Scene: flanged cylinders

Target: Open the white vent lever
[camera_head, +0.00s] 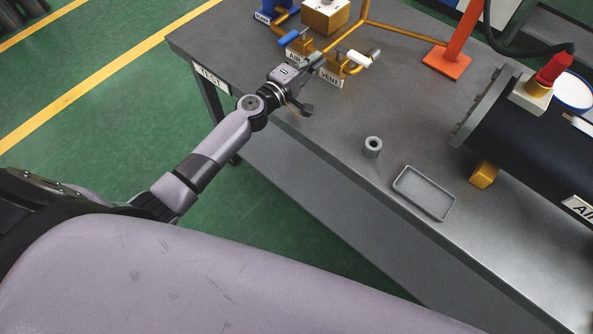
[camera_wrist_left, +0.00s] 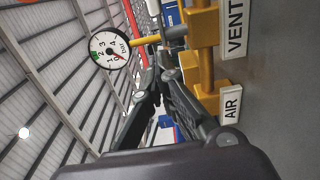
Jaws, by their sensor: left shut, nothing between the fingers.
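The white vent lever (camera_head: 357,58) is on a gold valve by the VENT label (camera_head: 330,77) near the table's far edge. I cannot make the lever out in the left wrist view, but the VENT label (camera_wrist_left: 235,25) shows at its upper right. My left gripper (camera_head: 317,60) is shut and empty, a little left of the white lever and apart from it, between the AIR and VENT valves. Its closed fingers (camera_wrist_left: 158,72) point toward gold pipework in the left wrist view. My right gripper is not in view.
A blue lever (camera_head: 288,38) and the AIR label (camera_head: 293,55) are just left of my gripper. A pressure gauge (camera_wrist_left: 109,50) shows in the wrist view. A grey ring (camera_head: 372,147), a grey tray (camera_head: 425,193) and a dark flanged cylinder (camera_head: 520,130) are to the right.

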